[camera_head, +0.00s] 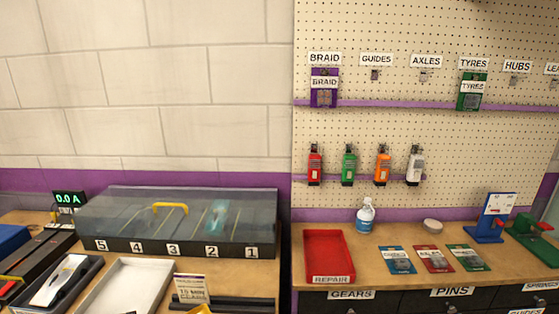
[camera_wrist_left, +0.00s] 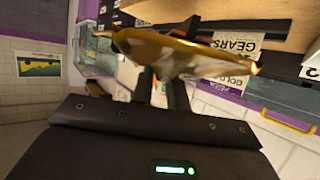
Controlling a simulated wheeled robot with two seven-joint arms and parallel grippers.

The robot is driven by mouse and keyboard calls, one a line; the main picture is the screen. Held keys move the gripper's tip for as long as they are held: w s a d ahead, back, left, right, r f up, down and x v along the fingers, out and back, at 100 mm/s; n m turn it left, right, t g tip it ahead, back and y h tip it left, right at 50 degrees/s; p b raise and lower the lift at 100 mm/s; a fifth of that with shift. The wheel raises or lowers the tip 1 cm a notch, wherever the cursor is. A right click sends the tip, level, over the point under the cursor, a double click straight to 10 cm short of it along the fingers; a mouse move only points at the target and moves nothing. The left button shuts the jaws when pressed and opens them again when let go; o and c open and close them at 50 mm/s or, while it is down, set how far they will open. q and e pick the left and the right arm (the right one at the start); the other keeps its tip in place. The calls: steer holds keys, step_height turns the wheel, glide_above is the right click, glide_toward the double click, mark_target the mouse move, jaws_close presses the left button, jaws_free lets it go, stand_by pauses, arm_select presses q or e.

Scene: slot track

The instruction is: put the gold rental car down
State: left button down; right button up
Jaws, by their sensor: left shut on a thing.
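The gold rental car (camera_wrist_left: 185,52) is in the left wrist view, a shiny gold body lying across the fingers. My left gripper (camera_wrist_left: 161,82) is shut on it and holds it up off the surfaces around it. A small yellow-gold patch shows at the bottom edge of the head view (camera_head: 198,309); I cannot tell if it is this car. My left gripper does not clearly show in the head view, and my right gripper is in neither view.
A clear-lidded case with numbered bays (camera_head: 110,242) stands on the left bench. In front are a white tray (camera_head: 128,288), a black tray with a white car (camera_head: 60,280) and a small sign card (camera_head: 192,288). A red repair tray (camera_head: 328,256) lies on the right bench.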

arm_select(q)
steer(key=shift+w+d+r, duration=0.1)
steer(key=shift+w+d, duration=0.1)
steer(key=shift+d, duration=0.5)
steer(key=shift+w+d+r+m, duration=0.15)
steer(key=shift+d+r+m, duration=0.05)
steer(key=shift+d+m, duration=0.1)
steer(key=shift+w+r, duration=0.25)
steer(key=shift+r, duration=0.2)
steer(key=shift+d+f, duration=0.15)
steer(key=f+n+t+y, duration=0.1)
steer(key=f+n, duration=0.1)
steer(key=s+f+n+t+y, duration=0.1)
steer(key=f+n+t+y, duration=0.1)
steer(key=shift+d+f, duration=0.2)
steer(key=shift+f, duration=0.05)
steer(key=shift+s+a+f+n+t+y, duration=0.3)
steer(key=shift+f+n+y, duration=0.1)
steer(key=shift+n+y, duration=0.15)
steer(key=shift+a, duration=0.1)
